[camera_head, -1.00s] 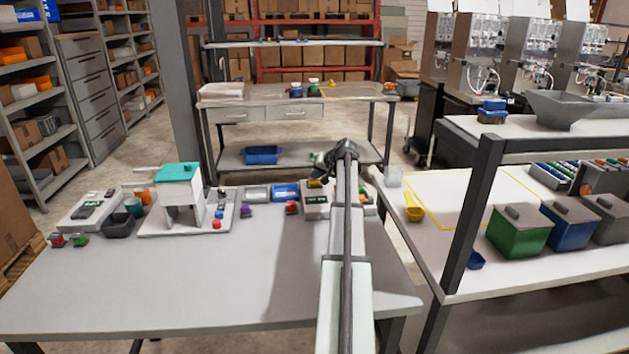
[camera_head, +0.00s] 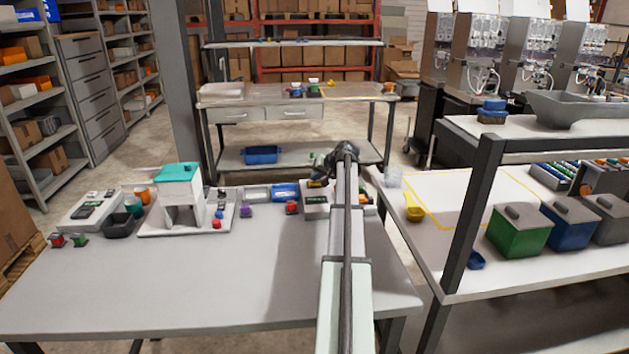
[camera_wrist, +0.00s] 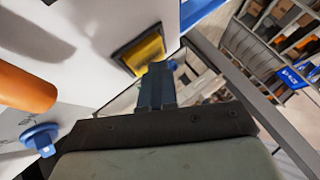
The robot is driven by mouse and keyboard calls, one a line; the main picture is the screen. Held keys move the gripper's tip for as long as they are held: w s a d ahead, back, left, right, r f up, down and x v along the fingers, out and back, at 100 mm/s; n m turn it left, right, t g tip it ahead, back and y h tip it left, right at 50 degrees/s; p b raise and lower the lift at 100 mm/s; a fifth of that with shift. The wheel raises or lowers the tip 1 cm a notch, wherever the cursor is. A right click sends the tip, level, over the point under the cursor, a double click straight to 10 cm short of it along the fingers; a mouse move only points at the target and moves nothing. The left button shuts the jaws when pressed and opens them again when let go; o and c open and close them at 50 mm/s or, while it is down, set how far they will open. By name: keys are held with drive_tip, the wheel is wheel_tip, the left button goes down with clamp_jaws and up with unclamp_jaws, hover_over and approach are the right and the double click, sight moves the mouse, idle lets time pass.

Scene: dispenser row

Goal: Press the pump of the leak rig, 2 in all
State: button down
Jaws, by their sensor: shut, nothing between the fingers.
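A pale box-like unit with a small dark display (camera_head: 316,201) stands at the back of the table under my arm's end; it appears to be the leak rig. In the wrist view a yellow square pad in a dark frame (camera_wrist: 147,50) is set in a pale surface; I cannot tell for sure that it is the pump. My gripper (camera_wrist: 160,72) is shut and empty, its fingertips close to the pad's lower right edge. Contact cannot be told. In the head view my gripper (camera_head: 322,174) is dark and partly hidden by my arm.
In the wrist view an orange cylinder (camera_wrist: 22,88) and a blue knob (camera_wrist: 40,138) are at left. On the table, a teal-topped stand (camera_head: 178,172) and a dark bin (camera_head: 119,226) are left of my arm. The table's front is clear.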

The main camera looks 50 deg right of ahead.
drive_tip(key=shift+r, duration=1.25)
drive_tip(key=shift+r, duration=2.5)
idle(0.6)
wheel_tip(320, 180, up, 4)
drive_tip(key=shift+f, duration=0.1)
drive_tip(key=shift+f, duration=0.15)
hover_over(317, 182)
drive_tip(key=shift+a+f, duration=0.2)
drive_tip(key=shift+f, duration=4.05)
